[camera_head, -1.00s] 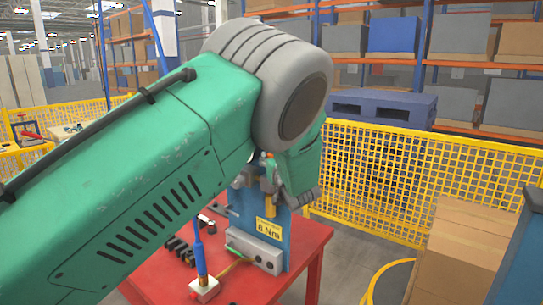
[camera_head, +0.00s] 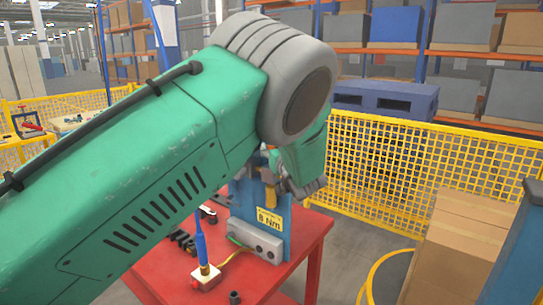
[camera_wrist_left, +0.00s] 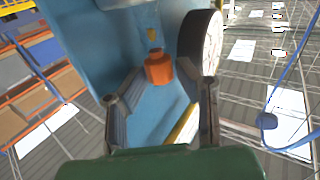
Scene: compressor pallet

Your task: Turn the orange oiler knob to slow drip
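The orange oiler knob (camera_wrist_left: 158,68) shows in the left wrist view, in front of a blue panel (camera_wrist_left: 95,40). My left gripper (camera_wrist_left: 160,98) is open, one finger low on each side of the knob, with a visible gap between the fingers and no clear contact. In the head view my left gripper (camera_head: 277,180) is partly hidden under my green arm, by the upper part of the blue panel (camera_head: 246,200). A yellow part (camera_head: 270,197) shows there between the finger parts. The knob itself is hard to make out in the head view. My right gripper is out of view.
A round gauge (camera_wrist_left: 212,45) stands close to the right finger. The red table (camera_head: 300,258) carries a grey block (camera_head: 255,240), a blue-handled tool (camera_head: 201,245) on a small base, and dark small parts. A yellow mesh fence (camera_head: 390,170) and cardboard boxes (camera_head: 455,250) stand to the right.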

